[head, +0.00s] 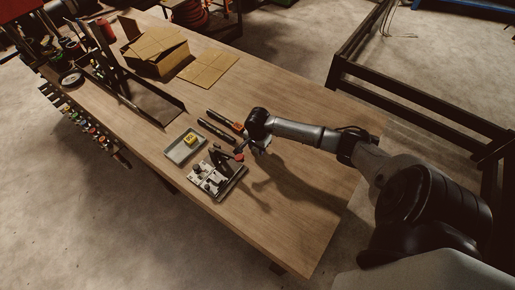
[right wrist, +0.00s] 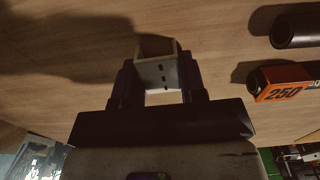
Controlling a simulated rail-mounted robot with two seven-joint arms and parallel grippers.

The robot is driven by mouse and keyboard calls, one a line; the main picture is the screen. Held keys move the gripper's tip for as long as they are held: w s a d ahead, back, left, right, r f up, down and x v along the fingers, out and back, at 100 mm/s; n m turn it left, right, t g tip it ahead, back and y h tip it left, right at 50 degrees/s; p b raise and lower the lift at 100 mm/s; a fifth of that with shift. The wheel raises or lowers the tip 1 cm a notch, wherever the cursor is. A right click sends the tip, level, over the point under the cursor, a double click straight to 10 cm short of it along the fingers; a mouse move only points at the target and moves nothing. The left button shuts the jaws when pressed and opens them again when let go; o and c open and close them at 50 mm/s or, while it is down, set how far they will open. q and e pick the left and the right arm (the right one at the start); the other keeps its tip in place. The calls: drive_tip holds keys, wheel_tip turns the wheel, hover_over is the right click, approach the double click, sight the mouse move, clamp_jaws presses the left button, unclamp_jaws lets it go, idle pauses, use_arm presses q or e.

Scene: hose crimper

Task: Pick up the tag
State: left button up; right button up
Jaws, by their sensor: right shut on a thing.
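My right gripper (head: 262,150) is above the table, just right of the crimping fixture. In the right wrist view my right gripper (right wrist: 159,78) is shut on a small pale piece (right wrist: 158,70) with a few dark marks, held between the two fingers. I cannot tell for certain whether this piece is the tag. In the head view it is too small and dark to make out. My left gripper is not in view.
A grey tray (head: 172,154) holds a yellow item (head: 190,141). The metal fixture (head: 208,182) stands beside it. Dark rods (head: 216,130) lie behind, with an orange "250" block (right wrist: 285,82) close by. A cardboard box (head: 158,52) is farther back. The table's right end is clear.

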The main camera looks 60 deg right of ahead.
drive_tip(key=shift+c, duration=0.9)
drive_tip(key=shift+r, duration=0.1)
drive_tip(key=shift+r, duration=0.5)
drive_tip(key=r, duration=0.1)
drive_tip(key=s+r+b, duration=0.1)
drive_tip(key=r, duration=0.1)
drive_tip(key=shift+d+r, duration=0.15)
drive_tip(key=shift+r, duration=0.05)
drive_tip(key=s+d+r+p, duration=0.1)
drive_tip(key=s+r, duration=0.5)
drive_tip(key=s, duration=0.4)
drive_tip(key=shift+d+r, duration=0.2)
drive_tip(key=shift+d, duration=0.2)
